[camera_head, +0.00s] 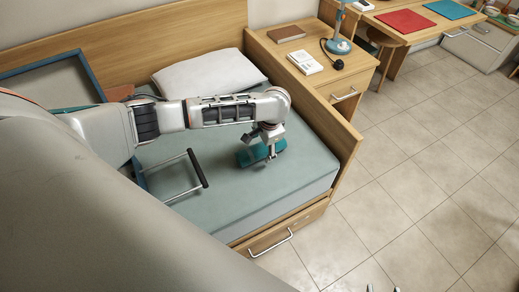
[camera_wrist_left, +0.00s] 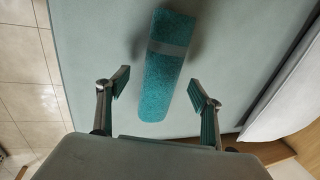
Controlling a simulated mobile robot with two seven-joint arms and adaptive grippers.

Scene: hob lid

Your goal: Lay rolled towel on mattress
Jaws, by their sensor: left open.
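The rolled towel (camera_head: 249,157) is teal and lies on the grey-green mattress (camera_head: 285,190), right of the bed's middle. In the left wrist view the towel (camera_wrist_left: 165,65) shows a grey band around it, and the mattress (camera_wrist_left: 100,30) spreads beneath it. My left gripper (camera_head: 270,153) is over the towel. In the wrist view the fingers of this gripper (camera_wrist_left: 158,88) are apart, one on each side of the towel's near part, with gaps to it. Two small pale tips at the bottom edge of the head view may be my right gripper (camera_head: 382,289); most of it is out of frame.
A metal frame with a black grip (camera_head: 198,168) stands on the mattress left of the towel. A white pillow (camera_head: 208,74) lies at the bed's head. A blue-rimmed tray (camera_head: 88,72) is at the left. A bedside cabinet (camera_head: 345,75) holds a lamp (camera_head: 339,44) and books.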

